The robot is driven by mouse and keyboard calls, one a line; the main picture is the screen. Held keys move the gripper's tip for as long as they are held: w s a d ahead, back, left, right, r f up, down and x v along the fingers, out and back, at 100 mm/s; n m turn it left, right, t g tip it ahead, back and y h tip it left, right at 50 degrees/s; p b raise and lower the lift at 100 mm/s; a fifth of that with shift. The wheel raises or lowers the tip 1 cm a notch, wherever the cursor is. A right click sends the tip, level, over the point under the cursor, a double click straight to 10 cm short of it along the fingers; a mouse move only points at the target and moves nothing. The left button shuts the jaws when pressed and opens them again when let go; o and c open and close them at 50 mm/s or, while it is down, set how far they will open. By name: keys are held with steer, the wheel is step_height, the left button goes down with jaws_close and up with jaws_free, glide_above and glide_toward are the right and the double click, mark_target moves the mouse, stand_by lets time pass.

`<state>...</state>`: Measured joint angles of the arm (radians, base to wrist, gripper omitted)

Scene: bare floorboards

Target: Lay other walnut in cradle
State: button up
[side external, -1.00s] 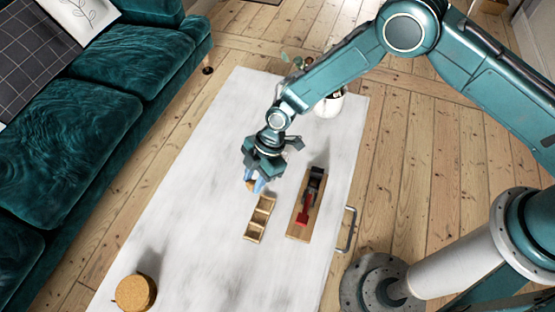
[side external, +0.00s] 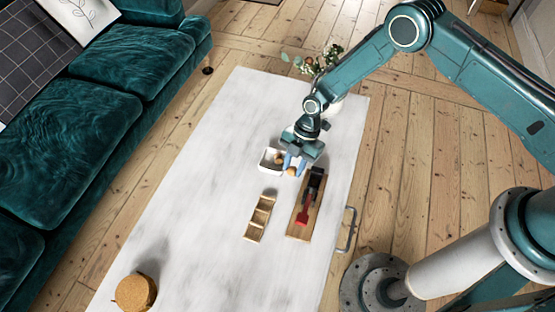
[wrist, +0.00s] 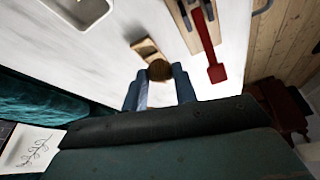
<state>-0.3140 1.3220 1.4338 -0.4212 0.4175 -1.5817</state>
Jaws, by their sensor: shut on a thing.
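My gripper (side external: 291,170) is shut on a brown walnut (wrist: 159,70), held between its blue fingers in the wrist view. In the side view it hangs beside the right end of a white dish (side external: 266,165), just past the far end of the nutcracker board. A small brown spot shows against the dish beside the fingers; I cannot tell whether it is a walnut. The wooden cradle (side external: 257,219), with several compartments, lies nearer the camera, to the left of the board. It also shows in the wrist view (wrist: 141,45), partly hidden behind the held walnut.
A red and black nutcracker (side external: 309,203) lies on a wooden board (side external: 298,232) right of the cradle. A cork-coloured round item (side external: 135,291) stands at the near left of the white table (side external: 200,200). Flowers (side external: 316,63) stand at the far end. The table's left side is clear.

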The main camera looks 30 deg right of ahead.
steer(key=d+f+n+g, duration=0.1)
steer(key=d+f, duration=0.3)
steer(key=d, duration=0.4)
steer(key=shift+s+d+n, duration=0.2)
steer(key=shift+s+n, duration=0.15)
steer(key=shift+n, duration=0.35)
steer(key=shift+f, duration=2.4)
steer(key=shift+f, duration=0.95)
steer(key=o, duration=1)
steer(key=shift+r, duration=0.1)
step_height(320, 180, up, 7)
stand_by(0.5)
